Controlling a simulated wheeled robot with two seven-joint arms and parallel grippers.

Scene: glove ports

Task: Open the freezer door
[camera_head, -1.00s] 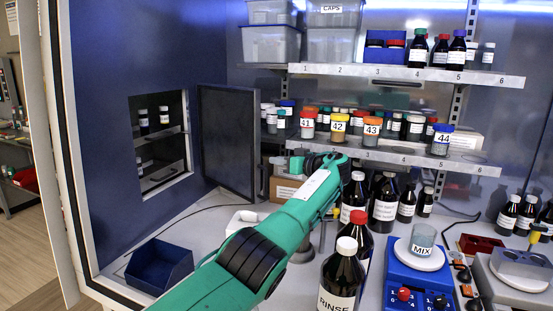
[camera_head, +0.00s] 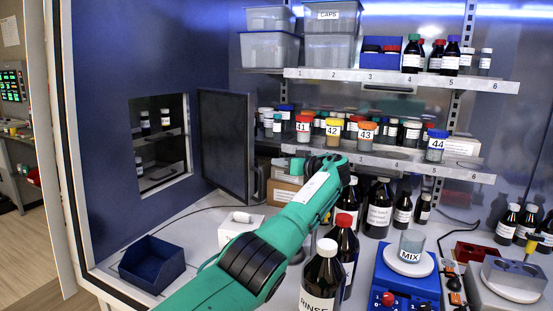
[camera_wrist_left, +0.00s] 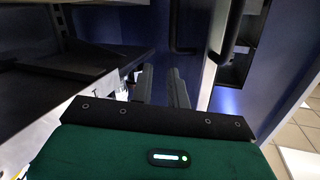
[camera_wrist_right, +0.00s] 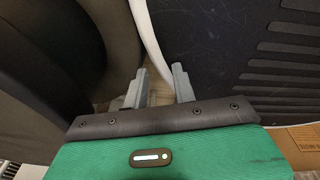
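The freezer door (camera_head: 224,145) is a dark panel in the head view, standing swung out from the left wall beside a recessed compartment (camera_head: 162,143) with small bottles on its shelves. In the left wrist view, a pale upright door edge (camera_wrist_left: 211,60) and a dark curved handle (camera_wrist_left: 232,32) show ahead. My left gripper (camera_wrist_left: 163,85) is open, with nothing between its fingers, apart from the handle. In the head view my left arm reaches past the door's right side, and its fingertips are hard to make out. My right gripper (camera_wrist_right: 160,88) is open and empty, outside the head view.
Dark bottles, including the RINSE bottle (camera_head: 322,283), stand right of my left arm. A blue bin (camera_head: 152,264) and a small white box (camera_head: 240,226) sit on the counter below the door. Loaded shelves (camera_head: 400,80) line the back wall.

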